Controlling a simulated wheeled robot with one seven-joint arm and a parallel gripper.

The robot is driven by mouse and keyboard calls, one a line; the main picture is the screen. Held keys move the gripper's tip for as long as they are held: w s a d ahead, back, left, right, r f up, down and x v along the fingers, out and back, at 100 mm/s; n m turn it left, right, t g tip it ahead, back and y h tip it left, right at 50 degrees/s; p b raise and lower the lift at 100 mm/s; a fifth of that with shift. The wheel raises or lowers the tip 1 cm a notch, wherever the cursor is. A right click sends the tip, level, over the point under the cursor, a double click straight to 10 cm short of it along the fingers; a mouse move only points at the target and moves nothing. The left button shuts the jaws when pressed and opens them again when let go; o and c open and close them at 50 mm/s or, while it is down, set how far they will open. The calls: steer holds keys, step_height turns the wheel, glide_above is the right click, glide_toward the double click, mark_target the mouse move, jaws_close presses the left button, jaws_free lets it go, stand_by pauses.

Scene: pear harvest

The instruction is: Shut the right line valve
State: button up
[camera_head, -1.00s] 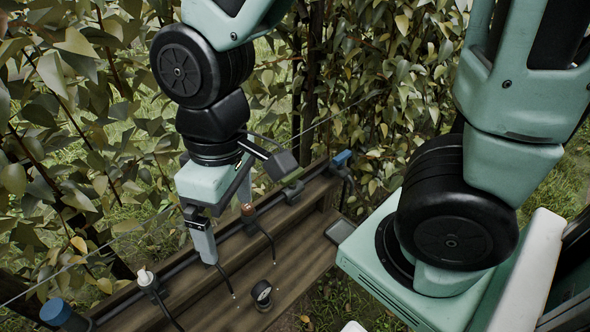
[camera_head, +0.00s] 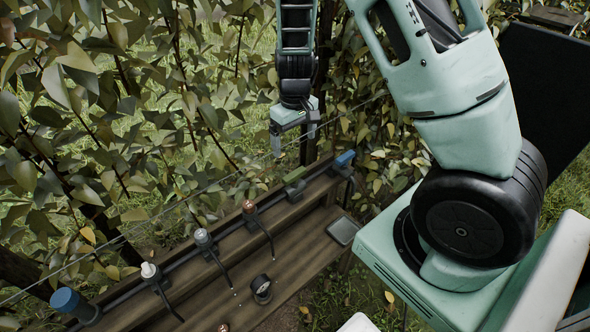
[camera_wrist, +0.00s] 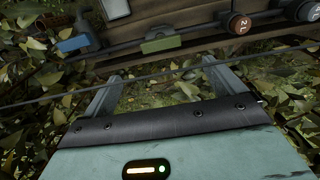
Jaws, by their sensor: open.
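A black pipe runs along the wooden bench (camera_head: 190,295). Near its right end are a green block-like fitting (camera_head: 295,190) and a blue fitting (camera_head: 344,159); I cannot tell for sure which is the right line valve. In the wrist view the green fitting (camera_wrist: 160,44) lies just beyond my fingertips, and the blue fitting (camera_wrist: 78,43) is to its left. My gripper (camera_head: 294,140) is open and empty, above and behind the green fitting, touching neither. Both its fingers show in the wrist view (camera_wrist: 161,70).
Brown-capped (camera_head: 249,207), grey-capped (camera_head: 202,237) and white-capped (camera_head: 149,271) fittings with thin black tubes line the pipe. A blue cylinder (camera_head: 66,301) is at its left end. A round gauge (camera_head: 261,288) sits on the bench. A thin wire crosses behind; leafy branches crowd the back.

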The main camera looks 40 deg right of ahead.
mark_target(294, 173)
step_height(294, 173, down, 12)
steer(key=shift+a+r, duration=0.1)
steer(key=shift+r, duration=0.15)
steer(key=c, duration=1)
